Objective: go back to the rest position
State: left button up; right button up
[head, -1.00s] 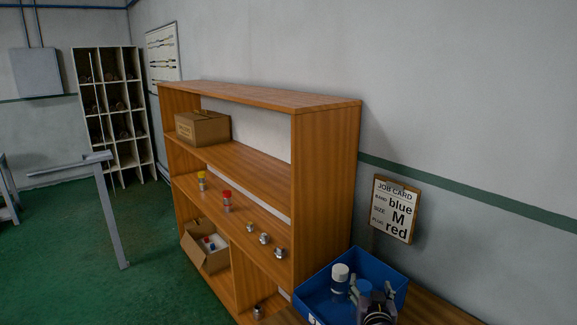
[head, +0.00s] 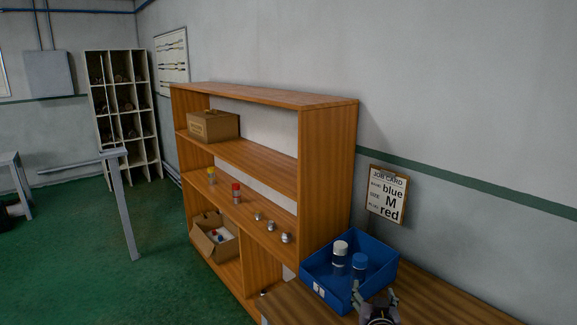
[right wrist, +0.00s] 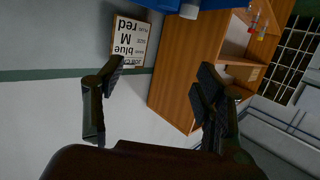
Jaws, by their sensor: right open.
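My right gripper (head: 374,298) is open and empty at the bottom of the head view, in front of the near right side of the blue bin (head: 318,287). In the right wrist view its two fingers (right wrist: 160,75) are spread wide with nothing between them. My left gripper is not in view.
A wooden shelf unit (head: 328,165) stands left of the bin, holding cardboard boxes (head: 214,126), a yellow-capped bottle (head: 212,175), a red-capped bottle (head: 236,194) and several small metal parts (head: 270,226). The bin sits on a wooden bench (head: 440,295). Green floor (head: 90,260) is open at left.

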jog(key=s+d+f+n+g+y, duration=0.1)
jog(key=s+f+g, duration=0.4)
jog(key=s, duration=0.7)
jog(key=s+d+f+n+g, duration=0.1)
jog(key=s+f+g, duration=0.1)
jog(key=s+f, duration=0.8)
jog(key=s+a+r+n+g+y, duration=0.25)
jog(key=s+g, duration=0.25)
jog(key=s, duration=1.5)
notch_tip(320, 180, down, 30)
jog(key=r+g+b, duration=0.1)
jog(key=b, duration=0.4)
pick_arm(q)
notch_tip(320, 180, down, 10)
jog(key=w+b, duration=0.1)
jog(key=b, duration=0.4)
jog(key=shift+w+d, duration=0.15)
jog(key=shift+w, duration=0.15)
pick_arm(e)
jog(key=s+d+f, duration=0.1)
jog(key=s+f, duration=0.7)
jog(key=f, duration=0.3)
jog(key=s+d+f+g, duration=0.1)
jog(key=s+f, duration=0.7)
jog(key=f, duration=0.3)
jog(key=shift+s+h, duration=0.4)
jog(key=shift+h, duration=0.05)
